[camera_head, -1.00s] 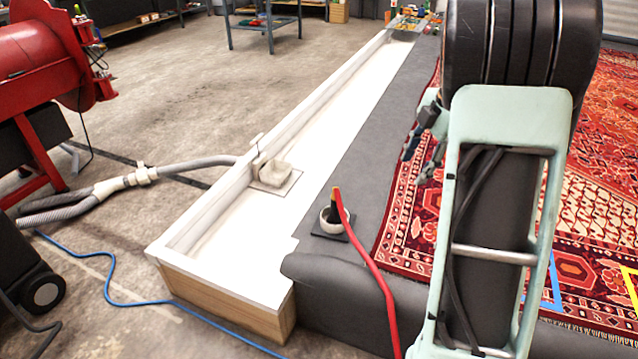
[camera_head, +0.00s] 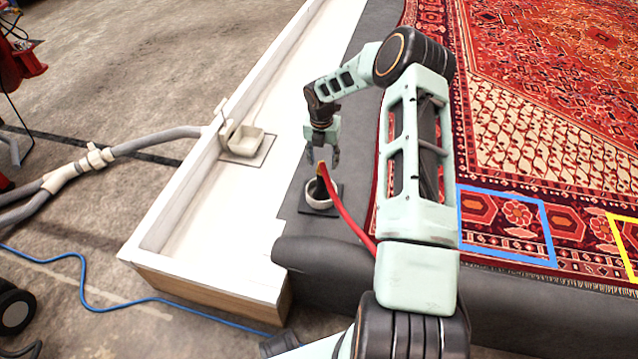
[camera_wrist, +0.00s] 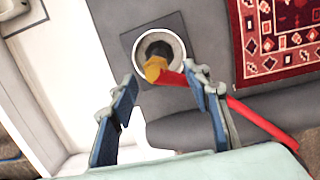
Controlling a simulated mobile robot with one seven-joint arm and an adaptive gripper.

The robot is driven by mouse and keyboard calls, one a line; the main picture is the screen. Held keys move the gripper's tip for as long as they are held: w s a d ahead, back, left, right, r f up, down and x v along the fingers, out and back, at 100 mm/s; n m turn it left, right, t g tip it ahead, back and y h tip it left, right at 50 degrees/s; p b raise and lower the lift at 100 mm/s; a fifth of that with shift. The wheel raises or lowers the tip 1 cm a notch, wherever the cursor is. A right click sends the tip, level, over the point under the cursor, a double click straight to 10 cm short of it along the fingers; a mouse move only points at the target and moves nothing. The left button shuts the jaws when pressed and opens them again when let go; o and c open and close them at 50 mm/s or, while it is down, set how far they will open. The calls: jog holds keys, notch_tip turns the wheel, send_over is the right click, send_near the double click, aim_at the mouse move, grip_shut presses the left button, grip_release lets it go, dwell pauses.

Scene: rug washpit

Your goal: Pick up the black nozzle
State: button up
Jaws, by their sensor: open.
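The black nozzle (camera_head: 321,187) stands in a white round holder (camera_head: 319,202) on a dark square plate on the grey ledge. A yellow-orange collar and a red hose (camera_head: 348,220) come off its top. In the wrist view the nozzle (camera_wrist: 158,50) sits inside the white ring, with the collar (camera_wrist: 154,68) toward me. My gripper (camera_head: 322,158) is open and empty, pointing down just above the nozzle. In the wrist view its two blue-padded fingers (camera_wrist: 160,88) are spread, with the collar and hose beyond and between their tips. The nozzle's lower end is hidden in the holder.
A white trough (camera_head: 205,215) with a cream box (camera_head: 247,140) runs left of the ledge. The patterned red rug (camera_head: 520,110) lies to the right, with a blue frame (camera_head: 505,258) and a yellow frame on it. The red hose trails toward my arm.

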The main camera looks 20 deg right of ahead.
aim_at(323, 165)
notch_tip(323, 165, down, 4)
jog(key=shift+w+d+r+b, duration=0.1)
jog(key=shift+w+b, duration=0.05)
jog(key=shift+b, duration=0.25)
jog(key=f+b, duration=0.1)
jog(key=f, duration=0.1)
jog(key=w+f+b, duration=0.1)
jog(key=f, duration=0.2)
jog(key=shift+r, duration=0.1)
jog(key=shift+c, duration=0.2)
grip_shut()
jog(key=shift+r, duration=0.1)
